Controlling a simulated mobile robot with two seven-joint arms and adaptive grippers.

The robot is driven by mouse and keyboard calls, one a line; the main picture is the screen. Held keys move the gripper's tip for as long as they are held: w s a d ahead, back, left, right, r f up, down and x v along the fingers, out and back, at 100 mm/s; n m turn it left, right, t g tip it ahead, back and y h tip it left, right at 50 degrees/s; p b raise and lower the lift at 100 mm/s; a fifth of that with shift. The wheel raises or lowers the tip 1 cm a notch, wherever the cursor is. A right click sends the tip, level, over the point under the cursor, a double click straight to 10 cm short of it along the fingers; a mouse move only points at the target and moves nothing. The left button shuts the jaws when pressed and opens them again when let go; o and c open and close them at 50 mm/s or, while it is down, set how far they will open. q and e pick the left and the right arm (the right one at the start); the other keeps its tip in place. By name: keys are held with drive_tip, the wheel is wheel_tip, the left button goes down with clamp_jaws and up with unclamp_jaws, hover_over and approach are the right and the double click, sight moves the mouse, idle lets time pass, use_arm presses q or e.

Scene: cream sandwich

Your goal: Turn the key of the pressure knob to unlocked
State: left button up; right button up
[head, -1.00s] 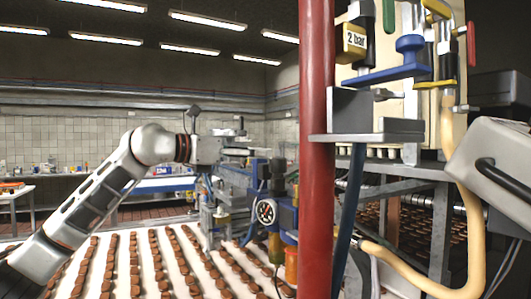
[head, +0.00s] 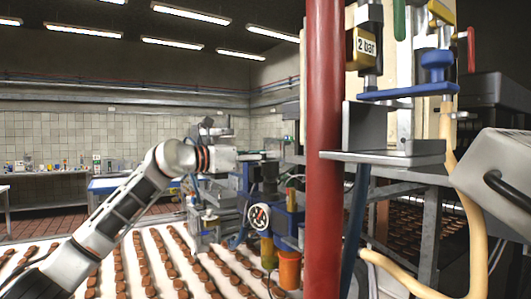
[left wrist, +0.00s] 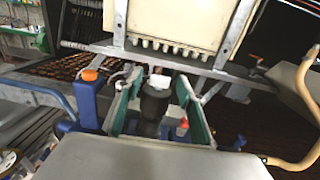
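The blue pressure valve unit (head: 287,222) stands left of the red pole, with a round dial gauge (head: 258,216) on its front. My left gripper (head: 268,157) reaches in from the left at the top of this unit. In the left wrist view its two teal-padded fingers (left wrist: 157,112) stand apart, with a black cylinder with a pale tip (left wrist: 155,100) between them, probably the knob. Gaps show beside it; contact cannot be made out. A small red part (left wrist: 183,127) shows near the right finger. I cannot make out the key or its position. My right gripper is out of view.
The red pole (head: 324,120) stands just right of the valve unit. A second station with a blue lever (head: 410,91) and "2 bar" block (head: 365,46) is to its right. An orange cup (head: 289,270) hangs below the unit, above rows of brown biscuits (head: 180,245).

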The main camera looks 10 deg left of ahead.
use_arm(q)
drive_tip(key=shift+w+d, duration=0.2)
clamp_jaws()
drive_tip(key=shift+f, duration=0.1)
